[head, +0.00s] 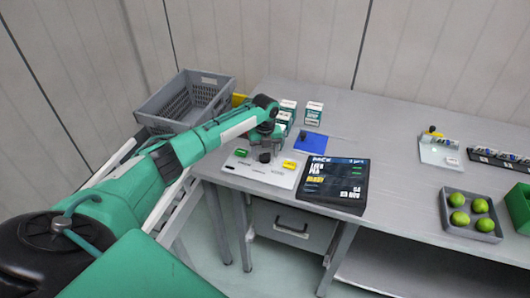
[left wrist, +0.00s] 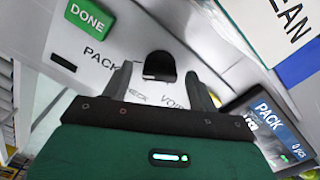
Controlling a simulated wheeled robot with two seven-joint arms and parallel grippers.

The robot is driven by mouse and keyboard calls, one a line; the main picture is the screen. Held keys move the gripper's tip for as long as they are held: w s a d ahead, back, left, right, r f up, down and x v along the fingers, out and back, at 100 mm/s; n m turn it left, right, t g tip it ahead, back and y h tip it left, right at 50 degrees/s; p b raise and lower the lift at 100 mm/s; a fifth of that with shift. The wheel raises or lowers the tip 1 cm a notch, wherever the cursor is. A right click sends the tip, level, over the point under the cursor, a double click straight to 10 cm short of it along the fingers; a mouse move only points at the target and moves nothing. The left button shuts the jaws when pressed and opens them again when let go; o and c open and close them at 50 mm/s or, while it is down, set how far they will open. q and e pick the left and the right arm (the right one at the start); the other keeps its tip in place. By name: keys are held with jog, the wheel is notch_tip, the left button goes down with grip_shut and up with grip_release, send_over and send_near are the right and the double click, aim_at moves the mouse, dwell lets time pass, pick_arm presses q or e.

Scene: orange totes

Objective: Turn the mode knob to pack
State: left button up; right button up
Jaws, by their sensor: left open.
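The black mode knob (left wrist: 158,64) stands on a light panel (head: 236,168), with the labels PACK (left wrist: 100,57), VOID and a partly covered one ending in "ECK" around it. In the head view the knob (head: 264,157) is just below my left gripper (head: 265,146). In the left wrist view my left gripper (left wrist: 159,72) is open, with one finger on each side of the knob and gaps between. I cannot tell which label the knob points to. My right gripper is not in view.
A green DONE button (left wrist: 88,16) and a yellow block (head: 289,164) are near the knob. A dark display (head: 333,183) is at the panel's right; its wrist-view heading reads PACK. Small boxes (head: 313,113), a blue mat (head: 311,142) and a grey crate (head: 160,106) stand behind.

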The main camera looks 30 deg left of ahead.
aim_at(265, 154)
pick_arm(q)
notch_tip(265, 154, up, 14)
jog(key=b, duration=0.2)
jog(key=shift+b, duration=0.4)
jog(key=shift+f, duration=0.15)
